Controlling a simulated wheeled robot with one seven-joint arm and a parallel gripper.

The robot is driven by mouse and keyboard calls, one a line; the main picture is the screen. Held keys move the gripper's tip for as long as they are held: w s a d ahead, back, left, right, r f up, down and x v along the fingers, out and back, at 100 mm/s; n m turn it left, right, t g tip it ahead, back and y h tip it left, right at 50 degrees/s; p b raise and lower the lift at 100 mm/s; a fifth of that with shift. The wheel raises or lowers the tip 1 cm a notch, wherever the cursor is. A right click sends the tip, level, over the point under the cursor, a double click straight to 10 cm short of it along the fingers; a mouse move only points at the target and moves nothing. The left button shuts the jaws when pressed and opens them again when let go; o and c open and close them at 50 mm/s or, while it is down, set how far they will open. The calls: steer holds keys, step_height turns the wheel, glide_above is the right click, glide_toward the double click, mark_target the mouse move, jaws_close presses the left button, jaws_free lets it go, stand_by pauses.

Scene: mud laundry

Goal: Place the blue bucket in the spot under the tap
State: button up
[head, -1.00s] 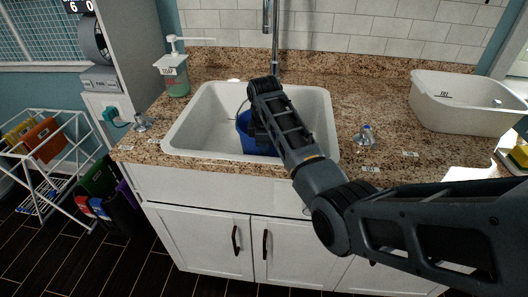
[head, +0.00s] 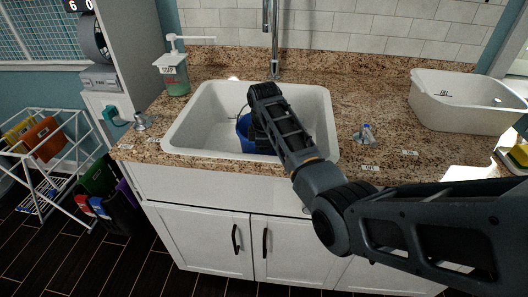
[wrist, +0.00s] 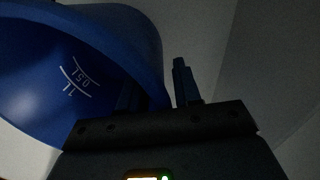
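The blue bucket (head: 245,131) is in the white sink basin (head: 190,129), partly hidden behind my arm. In the wrist view the bucket (wrist: 40,75) fills the upper left, with its inside and white volume marks showing. The tap (head: 273,40) stands at the back of the sink, and its upper end is out of frame. My gripper (wrist: 157,88) is at the bucket's right rim. One finger is dim against the bucket's inside and the other stands outside the wall, with a visible gap to it. The fingers are apart; the head view hides them.
A soap dispenser (head: 175,72) stands left of the sink. Tap knobs (head: 366,134) sit on the granite counter (head: 350,95) on both sides. A white tub (head: 465,105) is at the right. The basin walls are close around the gripper; the basin's left part is clear.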

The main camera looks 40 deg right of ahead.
steer(key=shift+r, duration=0.1)
step_height(320, 180, up, 12)
steer(key=shift+s+a+b, duration=0.4)
stand_by(1.3)
